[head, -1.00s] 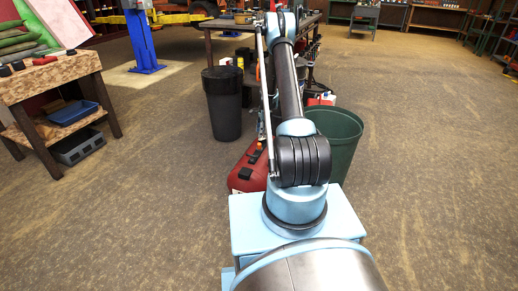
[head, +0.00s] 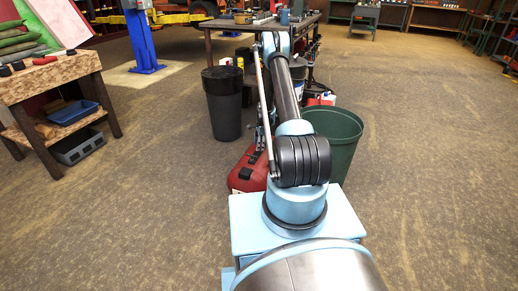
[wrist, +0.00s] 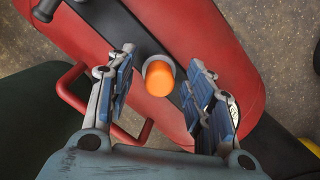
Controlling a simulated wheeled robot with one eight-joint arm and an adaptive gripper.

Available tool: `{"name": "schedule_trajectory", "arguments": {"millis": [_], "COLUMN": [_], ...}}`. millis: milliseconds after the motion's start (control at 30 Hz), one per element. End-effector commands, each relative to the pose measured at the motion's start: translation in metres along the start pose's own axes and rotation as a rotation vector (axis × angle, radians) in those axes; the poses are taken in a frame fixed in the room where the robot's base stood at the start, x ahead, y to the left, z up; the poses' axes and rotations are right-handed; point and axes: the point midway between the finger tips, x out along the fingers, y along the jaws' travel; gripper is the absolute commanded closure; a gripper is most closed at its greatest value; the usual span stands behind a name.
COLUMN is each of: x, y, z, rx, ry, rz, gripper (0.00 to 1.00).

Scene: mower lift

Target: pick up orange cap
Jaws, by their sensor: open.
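The orange cap (wrist: 159,79) shows in the wrist view with a grey-white ring around its far side. It lies over a dark strip on the red tank (wrist: 195,35). My gripper (wrist: 160,88) is open, with one blue-padded finger to the left of the cap and one to the right, and a gap shows on both sides. I cannot tell how far above the cap the fingertips are. In the head view the red tank (head: 245,172) stands on the floor behind my arm's base. The cap and my gripper are hidden there.
A red tubular handle (wrist: 75,90) is close to the left finger. A green bin (head: 340,135) stands right of my arm and a black bin (head: 223,110) left. A workbench (head: 235,24) is behind. The floor at right is clear.

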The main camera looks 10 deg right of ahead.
Motion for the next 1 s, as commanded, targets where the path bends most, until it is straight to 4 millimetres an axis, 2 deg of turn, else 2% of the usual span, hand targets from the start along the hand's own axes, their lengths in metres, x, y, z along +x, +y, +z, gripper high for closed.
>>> {"name": "schedule_trajectory", "arguments": {"millis": [200,333,367,400,767,1000], "x": [0.001,0.001,0.001,0.001,0.0,-0.021], "y": [0.0,0.0,0.0,0.0,0.0,0.0], "z": [0.0,0.0,0.0,0.0,0.0,0.003], "rx": [0.0,0.0,0.0,0.0,0.0,0.0], "ry": [0.0,0.0,0.0,0.0,0.0,0.0], "rz": [0.0,0.0,0.0,0.0,0.0,0.0], "gripper": [0.54,0.82,0.88,0.89,0.9,0.9]}}
